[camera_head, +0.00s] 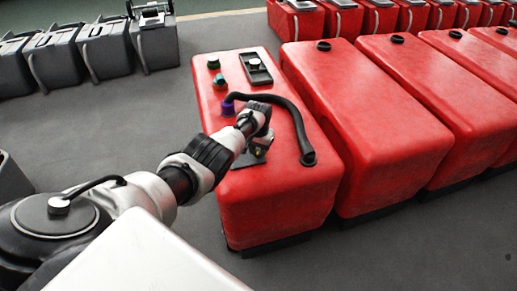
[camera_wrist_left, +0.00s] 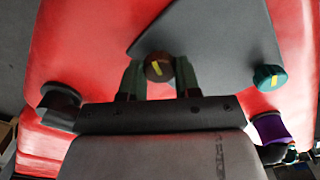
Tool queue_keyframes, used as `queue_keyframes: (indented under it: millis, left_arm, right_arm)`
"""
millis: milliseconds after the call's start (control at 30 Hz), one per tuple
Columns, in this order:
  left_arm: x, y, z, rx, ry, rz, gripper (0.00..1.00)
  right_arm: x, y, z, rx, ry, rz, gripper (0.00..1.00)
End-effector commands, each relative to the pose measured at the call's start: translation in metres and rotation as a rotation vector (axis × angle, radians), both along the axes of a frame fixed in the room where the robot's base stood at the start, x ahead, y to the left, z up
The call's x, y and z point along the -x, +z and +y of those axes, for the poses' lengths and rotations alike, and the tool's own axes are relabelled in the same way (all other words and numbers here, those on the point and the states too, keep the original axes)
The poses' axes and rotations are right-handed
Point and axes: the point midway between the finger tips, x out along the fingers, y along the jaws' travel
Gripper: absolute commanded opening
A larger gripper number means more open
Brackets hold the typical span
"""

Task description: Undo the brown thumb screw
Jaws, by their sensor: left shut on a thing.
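The brown thumb screw (camera_wrist_left: 158,67), a round knob with a yellow mark, sits over a dark flat plate (camera_wrist_left: 215,45) on the red tank (camera_head: 275,200). My left gripper (camera_wrist_left: 158,78) has one finger on each side of the screw and is shut on it. In the head view, my left gripper (camera_head: 258,140) reaches down onto the tank top and largely hides the screw. The dark plate also shows there (camera_head: 243,160), beside the gripper. My right gripper is in neither view.
A black hose (camera_head: 292,112) arches close beside my gripper, near a purple collar (camera_head: 228,108). More red tanks (camera_head: 370,120) stand close on the right. Grey floor lies left.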

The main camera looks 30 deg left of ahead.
Motion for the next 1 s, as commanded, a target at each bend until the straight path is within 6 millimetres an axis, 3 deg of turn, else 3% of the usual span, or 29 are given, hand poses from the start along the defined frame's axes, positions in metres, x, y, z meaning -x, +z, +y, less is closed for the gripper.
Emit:
queue_keyframes:
  millis: [400, 967, 1000]
  left_arm:
    - [0.0044, -0.0057, -0.0015, 0.003, 0.185, 0.013, 0.09]
    - [0.0053, -0.0068, -0.0017, 0.004, 0.21, 0.016, 0.09]
    - [0.0052, -0.0067, -0.0017, 0.004, 0.21, 0.016, 0.38]
  right_arm:
    - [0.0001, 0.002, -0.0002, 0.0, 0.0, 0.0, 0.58]
    - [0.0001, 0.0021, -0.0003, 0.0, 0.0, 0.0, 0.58]
    - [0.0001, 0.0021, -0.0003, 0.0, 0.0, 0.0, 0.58]
